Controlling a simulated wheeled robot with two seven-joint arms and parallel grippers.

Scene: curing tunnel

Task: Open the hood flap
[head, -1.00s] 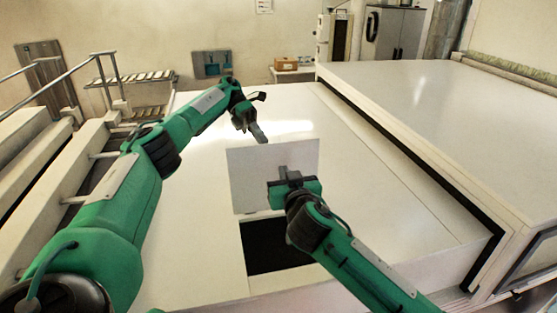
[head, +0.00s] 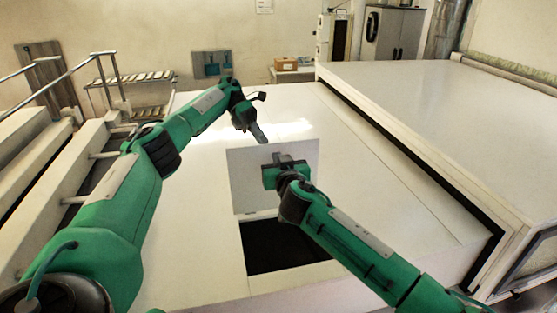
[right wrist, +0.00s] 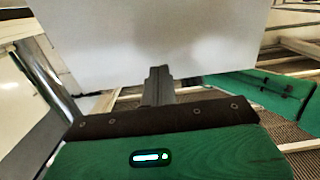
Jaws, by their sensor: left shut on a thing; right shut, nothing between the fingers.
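The hood flap (head: 246,184) is a pale square panel, raised at the far edge of the dark opening (head: 285,243) in the white hood top. It also fills the upper middle of the right wrist view (right wrist: 150,40). My right gripper (head: 284,160) is shut and empty, with its fingertips at the near face of the flap; I cannot tell whether they touch it. The shut fingers show in the right wrist view (right wrist: 160,82). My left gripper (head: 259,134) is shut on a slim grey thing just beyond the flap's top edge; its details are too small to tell.
The white hood top (head: 190,235) is broad and clear around the opening. A raised white housing (head: 440,110) with a dark gap along its side stands at right. Metal railings (head: 105,80) are at left. A cardboard box (head: 286,64) sits at the back.

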